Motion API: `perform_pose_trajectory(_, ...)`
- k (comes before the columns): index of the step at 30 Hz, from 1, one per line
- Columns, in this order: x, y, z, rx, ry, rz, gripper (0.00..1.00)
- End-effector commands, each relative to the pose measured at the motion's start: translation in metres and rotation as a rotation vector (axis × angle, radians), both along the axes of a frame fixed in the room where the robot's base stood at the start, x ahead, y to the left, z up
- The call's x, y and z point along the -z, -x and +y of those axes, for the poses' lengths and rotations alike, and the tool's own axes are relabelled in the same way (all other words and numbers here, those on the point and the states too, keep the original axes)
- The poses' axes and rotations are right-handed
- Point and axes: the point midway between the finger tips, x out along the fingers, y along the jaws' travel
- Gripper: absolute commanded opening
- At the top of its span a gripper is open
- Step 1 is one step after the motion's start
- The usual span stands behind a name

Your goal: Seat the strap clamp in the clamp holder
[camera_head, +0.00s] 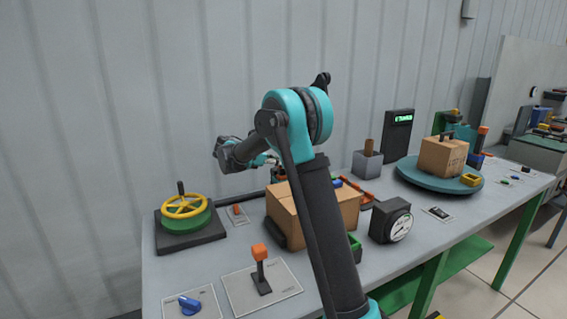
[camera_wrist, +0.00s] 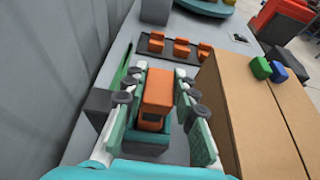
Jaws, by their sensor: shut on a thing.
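My gripper (camera_wrist: 155,96) reaches down behind the cardboard box, its two fingers on either side of an orange piece (camera_wrist: 157,92) with a dark lower part. It is shut on this piece, which seems to be the strap clamp. In the head view my gripper (camera_head: 266,161) is small, above the back of the bench, and the piece cannot be made out. A dark plate with several orange pieces (camera_wrist: 182,48) lies just beyond the fingers. I cannot tell for sure which fixture is the clamp holder; what is under the held piece is mostly hidden.
A large cardboard box (camera_wrist: 258,125) stands close to the right of my gripper, with green (camera_wrist: 261,68) and blue (camera_wrist: 278,72) blocks on it. The grey wall (camera_wrist: 50,70) is close on the left. A yellow handwheel (camera_head: 185,206) and an orange-topped lever (camera_head: 260,265) stand on the bench.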

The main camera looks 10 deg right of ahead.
Motion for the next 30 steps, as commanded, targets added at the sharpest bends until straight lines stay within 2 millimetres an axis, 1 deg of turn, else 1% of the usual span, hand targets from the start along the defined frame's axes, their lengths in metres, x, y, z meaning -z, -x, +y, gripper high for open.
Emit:
perform_pose_trajectory(15,0.0093,-0.0002,0.0000,0.000,0.000,0.000,0.00)
perform_pose_trajectory(19,0.0089,-0.0001,0.0000,0.000,0.000,0.000,0.00)
perform_pose_trajectory(20,0.0089,-0.0001,0.0000,0.000,0.000,0.000,0.28)
perform_pose_trajectory(21,0.0089,-0.0001,0.0000,0.000,0.000,0.000,0.33)
perform_pose_trajectory(25,0.0089,0.0000,0.0000,0.000,0.000,0.000,0.49)
perform_pose_trajectory(26,0.0089,0.0000,0.0000,0.000,0.000,0.000,0.51)
perform_pose_trajectory(30,0.0090,0.0000,0.0000,0.000,0.000,0.000,0.51)
